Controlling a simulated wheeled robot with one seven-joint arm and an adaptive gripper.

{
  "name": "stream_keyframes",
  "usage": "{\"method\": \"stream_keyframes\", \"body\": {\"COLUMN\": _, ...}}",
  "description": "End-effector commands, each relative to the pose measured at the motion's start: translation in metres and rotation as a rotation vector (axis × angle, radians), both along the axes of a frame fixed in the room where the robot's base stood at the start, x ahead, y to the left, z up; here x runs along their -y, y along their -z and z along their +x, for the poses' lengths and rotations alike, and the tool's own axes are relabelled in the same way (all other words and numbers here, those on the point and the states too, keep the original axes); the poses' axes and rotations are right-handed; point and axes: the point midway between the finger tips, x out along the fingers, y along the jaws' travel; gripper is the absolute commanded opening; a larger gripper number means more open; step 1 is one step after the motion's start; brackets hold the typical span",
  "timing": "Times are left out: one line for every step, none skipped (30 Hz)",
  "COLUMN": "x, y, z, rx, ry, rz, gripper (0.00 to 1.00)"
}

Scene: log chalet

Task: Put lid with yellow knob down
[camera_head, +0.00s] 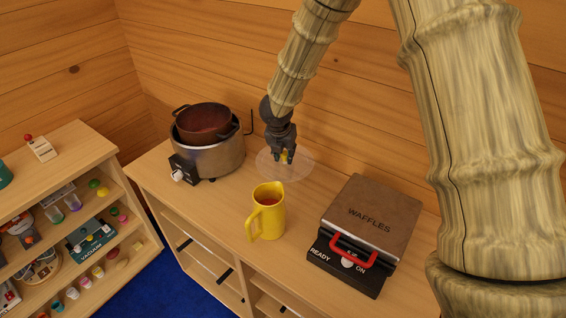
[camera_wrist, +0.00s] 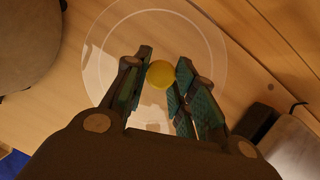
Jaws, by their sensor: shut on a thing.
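The clear round lid (camera_head: 298,168) is at the middle of the wooden counter in the head view, between the pot and the waffle maker. Its yellow knob (camera_wrist: 160,74) shows between my fingers in the wrist view, where the clear lid (camera_wrist: 112,30) spreads around it. My gripper (camera_head: 284,158) is shut on the knob from above. The lid looks roughly level. Whether it touches the counter or hangs just above it I cannot tell.
A yellow pitcher (camera_head: 268,212) stands in front of the lid. A cooker (camera_head: 215,158) holding a dark pot (camera_head: 203,122) is to the left. A waffle maker (camera_head: 370,220) is to the right. The counter (camera_head: 308,205) is bare between pitcher and waffle maker.

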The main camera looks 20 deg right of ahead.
Motion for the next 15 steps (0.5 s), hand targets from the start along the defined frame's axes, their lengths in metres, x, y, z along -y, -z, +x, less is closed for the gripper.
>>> {"method": "stream_keyframes", "body": {"x": 0.0, "y": 0.006, "z": 0.006, "rx": -0.003, "ry": 0.002, "rz": 0.0, "gripper": 0.0}}
{"method": "stream_keyframes", "body": {"x": 0.0, "y": 0.01, "z": 0.009, "rx": -0.005, "ry": 0.002, "rz": 0.0, "gripper": 0.0}}
{"method": "stream_keyframes", "body": {"x": 0.0, "y": 0.013, "z": 0.011, "rx": -0.007, "ry": 0.002, "rz": 0.001, "gripper": 0.0}}
{"method": "stream_keyframes", "body": {"x": 0.0, "y": 0.016, "z": 0.013, "rx": -0.009, "ry": 0.001, "rz": 0.001, "gripper": 0.0}}
{"method": "stream_keyframes", "body": {"x": 0.0, "y": 0.018, "z": 0.014, "rx": -0.01, "ry": 0.002, "rz": 0.001, "gripper": 0.0}}
{"method": "stream_keyframes", "body": {"x": 0.0, "y": 0.022, "z": 0.015, "rx": -0.011, "ry": 0.002, "rz": 0.001, "gripper": 0.0}}
{"method": "stream_keyframes", "body": {"x": 0.0, "y": 0.025, "z": 0.015, "rx": -0.011, "ry": 0.002, "rz": 0.001, "gripper": 0.0}}
{"method": "stream_keyframes", "body": {"x": 0.0, "y": 0.028, "z": 0.016, "rx": -0.013, "ry": 0.002, "rz": 0.001, "gripper": 0.0}}
{"method": "stream_keyframes", "body": {"x": 0.001, "y": 0.033, "z": 0.015, "rx": -0.014, "ry": 0.002, "rz": 0.0, "gripper": 0.0}}
{"method": "stream_keyframes", "body": {"x": 0.0, "y": 0.037, "z": 0.014, "rx": -0.013, "ry": 0.001, "rz": 0.0, "gripper": 0.0}}
{"method": "stream_keyframes", "body": {"x": 0.001, "y": 0.039, "z": 0.014, "rx": -0.011, "ry": 0.001, "rz": -0.001, "gripper": 0.0}}
{"method": "stream_keyframes", "body": {"x": 0.001, "y": 0.042, "z": 0.013, "rx": -0.01, "ry": 0.002, "rz": -0.001, "gripper": 0.0}}
{"method": "stream_keyframes", "body": {"x": 0.001, "y": 0.045, "z": 0.013, "rx": -0.009, "ry": 0.002, "rz": 0.001, "gripper": 0.0}}
{"method": "stream_keyframes", "body": {"x": 0.001, "y": 0.047, "z": 0.012, "rx": -0.009, "ry": 0.002, "rz": -0.001, "gripper": 0.0}}
{"method": "stream_keyframes", "body": {"x": 0.001, "y": 0.05, "z": 0.012, "rx": -0.009, "ry": 0.003, "rz": 0.001, "gripper": 0.0}}
